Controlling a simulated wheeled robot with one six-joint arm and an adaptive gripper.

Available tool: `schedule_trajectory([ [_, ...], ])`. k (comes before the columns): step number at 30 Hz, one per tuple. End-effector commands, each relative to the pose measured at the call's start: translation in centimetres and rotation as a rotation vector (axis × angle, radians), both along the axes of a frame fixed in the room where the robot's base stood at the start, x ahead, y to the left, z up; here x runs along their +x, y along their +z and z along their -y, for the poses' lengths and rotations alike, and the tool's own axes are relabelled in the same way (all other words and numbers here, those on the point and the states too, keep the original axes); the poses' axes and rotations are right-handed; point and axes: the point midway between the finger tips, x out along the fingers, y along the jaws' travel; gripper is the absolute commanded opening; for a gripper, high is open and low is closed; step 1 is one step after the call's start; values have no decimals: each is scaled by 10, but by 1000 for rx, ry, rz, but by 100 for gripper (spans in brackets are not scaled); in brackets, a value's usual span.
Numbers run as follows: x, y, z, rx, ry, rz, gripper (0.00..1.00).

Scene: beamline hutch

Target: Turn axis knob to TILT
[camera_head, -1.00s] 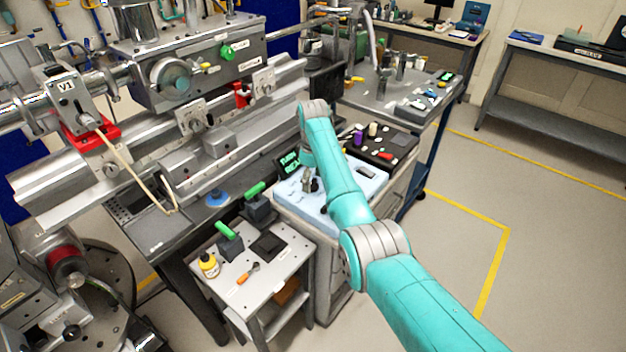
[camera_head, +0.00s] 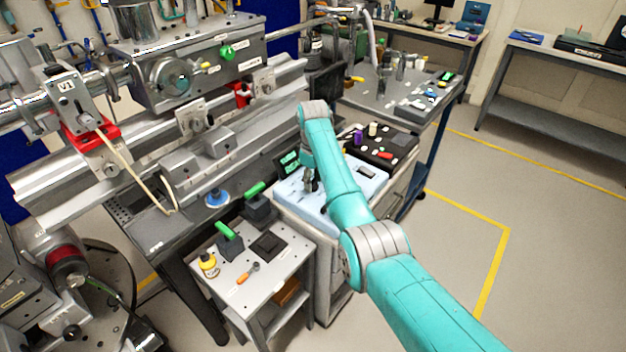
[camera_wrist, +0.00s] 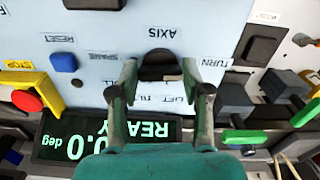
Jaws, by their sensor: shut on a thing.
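The black axis knob (camera_wrist: 158,66) sits on the pale blue panel (camera_wrist: 225,20), below the upside-down AXIS label, in the wrist view. My gripper (camera_wrist: 160,70) has one finger on each side of the knob and is shut on it. Small labels just below the knob are partly hidden by my fingers; one looks like LIFT, and I cannot surely read TILT. The TURN label lies to the right. In the head view my gripper (camera_head: 311,184) is down at the panel (camera_head: 290,197), and the knob is hidden there.
A display (camera_wrist: 100,140) reads READY and 0.0 deg, upside down. Green-handled levers (camera_wrist: 245,136) lie right. A low table (camera_head: 235,295) stands in front.

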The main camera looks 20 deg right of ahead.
Motion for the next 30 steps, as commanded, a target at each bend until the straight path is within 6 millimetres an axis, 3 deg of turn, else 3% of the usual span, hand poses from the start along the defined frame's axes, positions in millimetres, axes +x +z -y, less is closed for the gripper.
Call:
schedule_trajectory([
  [30,-1,0,-3,-1,-903,-1,13],
])
